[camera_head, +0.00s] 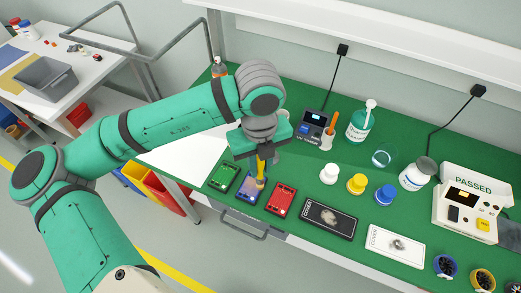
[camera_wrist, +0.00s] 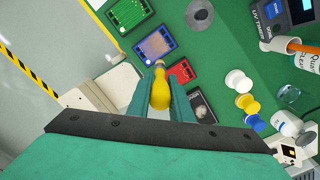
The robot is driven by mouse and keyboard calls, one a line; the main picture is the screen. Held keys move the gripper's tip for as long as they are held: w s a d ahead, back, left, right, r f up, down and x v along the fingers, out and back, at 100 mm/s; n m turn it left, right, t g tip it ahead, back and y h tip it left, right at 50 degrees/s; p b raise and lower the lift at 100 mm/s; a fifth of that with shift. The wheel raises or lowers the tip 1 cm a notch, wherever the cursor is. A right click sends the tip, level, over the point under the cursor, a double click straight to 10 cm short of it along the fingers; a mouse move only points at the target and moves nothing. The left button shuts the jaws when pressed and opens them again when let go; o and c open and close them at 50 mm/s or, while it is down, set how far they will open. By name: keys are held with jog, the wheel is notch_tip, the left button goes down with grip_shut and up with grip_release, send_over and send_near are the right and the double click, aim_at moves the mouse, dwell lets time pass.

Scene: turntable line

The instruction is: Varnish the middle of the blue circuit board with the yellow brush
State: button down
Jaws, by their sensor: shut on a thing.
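My gripper (camera_head: 262,153) is shut on the yellow brush (camera_head: 261,170) and holds it pointing down. In the wrist view the brush's yellow handle (camera_wrist: 160,92) is between the two fingers (camera_wrist: 161,88). The blue circuit board (camera_head: 245,195) lies on the green bench between a green board (camera_head: 223,176) and a red board (camera_head: 281,199). The brush's lower end is over or on the blue board; I cannot tell if it touches. In the wrist view the blue board (camera_wrist: 155,45) shows a paler middle with a blue border. The bristles are mostly hidden there.
A black panel (camera_head: 318,222) and a white cover panel (camera_head: 396,243) lie to the right. Behind them stand white, yellow (camera_head: 357,184) and blue (camera_head: 385,194) pots, bottles, and an orange-handled tool in a cup (camera_head: 327,141). A tester (camera_head: 470,210) stands far right.

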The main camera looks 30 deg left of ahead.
jog(key=shift+r, duration=2.05)
jog(key=shift+a, duration=0.1)
